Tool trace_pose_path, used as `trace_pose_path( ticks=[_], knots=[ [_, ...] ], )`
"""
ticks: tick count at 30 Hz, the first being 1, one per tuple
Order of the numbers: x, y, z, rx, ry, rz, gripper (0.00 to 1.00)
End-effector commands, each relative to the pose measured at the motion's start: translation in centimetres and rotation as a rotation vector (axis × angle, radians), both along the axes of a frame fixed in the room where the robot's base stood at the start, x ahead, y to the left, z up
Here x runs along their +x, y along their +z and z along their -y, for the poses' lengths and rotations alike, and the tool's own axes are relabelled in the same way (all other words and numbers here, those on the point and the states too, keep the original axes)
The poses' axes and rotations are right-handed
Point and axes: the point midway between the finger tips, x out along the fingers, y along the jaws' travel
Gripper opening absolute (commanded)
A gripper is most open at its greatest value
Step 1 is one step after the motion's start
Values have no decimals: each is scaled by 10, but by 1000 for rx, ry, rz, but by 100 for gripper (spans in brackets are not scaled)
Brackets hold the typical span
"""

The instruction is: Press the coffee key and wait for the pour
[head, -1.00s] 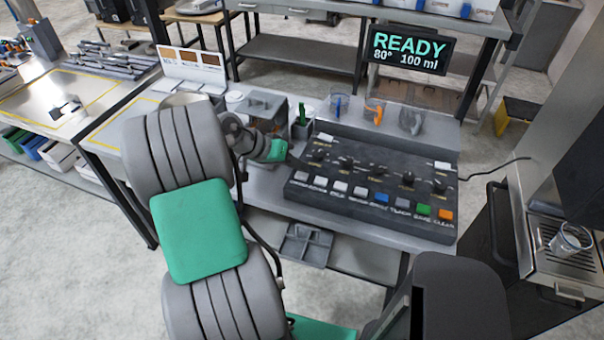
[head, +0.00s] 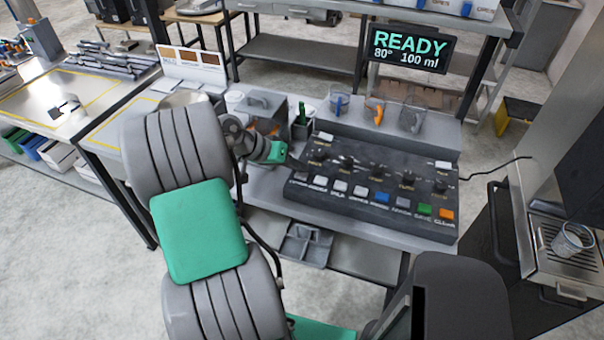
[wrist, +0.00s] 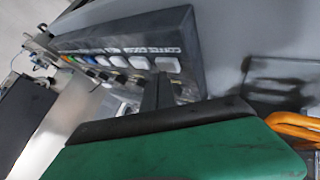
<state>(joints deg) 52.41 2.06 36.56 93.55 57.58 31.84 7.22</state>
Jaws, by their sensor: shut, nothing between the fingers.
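The dark key panel (head: 372,190) lies on the bench. Its front row holds several white keys (head: 340,187), then a blue, a grey, a green and an orange key. The labels are too small for me to tell surely which is the coffee key. My gripper (head: 297,164) is shut and empty, with its tip over the panel's left end, close to the leftmost key. In the wrist view the dark fingertip (wrist: 160,82) is just beside the end white key (wrist: 167,64); I cannot tell if they touch. The display (head: 411,48) reads READY, 80°, 100 ml. A clear glass (head: 572,241) stands on the machine's tray at right.
Several clear cups (head: 375,108) with coloured parts stand behind the panel. A dark holder with a green item (head: 301,125) stands near my gripper. A small grey tray (head: 304,244) sits below the bench's front edge. A black cable (head: 497,166) runs right.

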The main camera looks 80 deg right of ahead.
Motion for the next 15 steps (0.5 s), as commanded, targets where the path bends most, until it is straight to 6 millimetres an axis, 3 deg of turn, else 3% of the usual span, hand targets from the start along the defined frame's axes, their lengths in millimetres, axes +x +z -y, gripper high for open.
trace_pose_path(
  ticks=[15],
  knots=[
    [0, -5, 0, 0, 0, 0, 0]
  ],
)
